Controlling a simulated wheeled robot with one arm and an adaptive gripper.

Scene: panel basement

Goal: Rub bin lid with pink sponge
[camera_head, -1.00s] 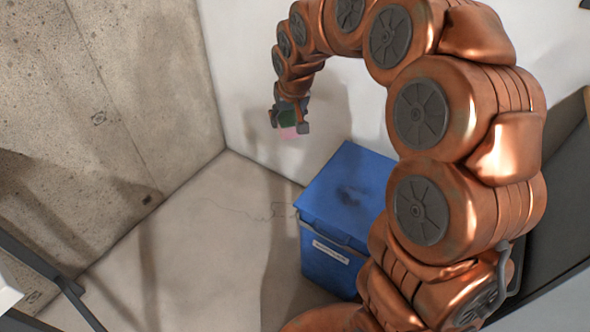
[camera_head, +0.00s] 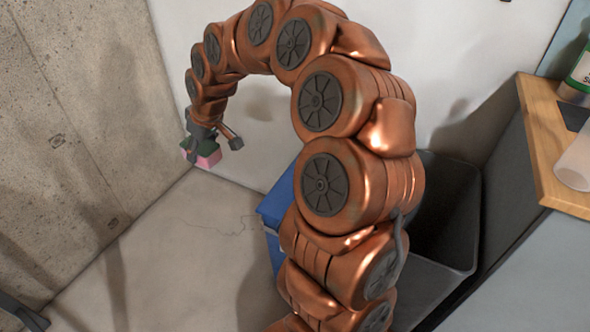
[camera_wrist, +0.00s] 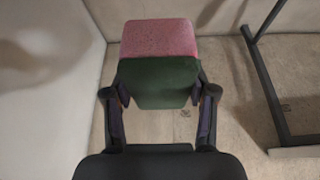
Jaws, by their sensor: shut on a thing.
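My gripper (camera_head: 214,146) is shut on the pink sponge (camera_head: 208,160), which has a dark green side. In the wrist view the sponge (camera_wrist: 158,40) sits between the two fingers of my gripper (camera_wrist: 159,92), with its pink part sticking out beyond the green. The gripper and sponge are up near the wall corner, left of the blue bin and apart from it. The blue bin's lid (camera_head: 278,199) shows only as a strip at its left edge. My arm hides the rest of the lid and most of the bin.
An open dark grey container (camera_head: 449,215) stands right of my arm. A wooden worktop (camera_head: 541,125) at the far right holds a bottle (camera_head: 580,78) and a whitish cylinder (camera_head: 575,164). The floor (camera_head: 175,240) at left is mostly clear, with a thin wire.

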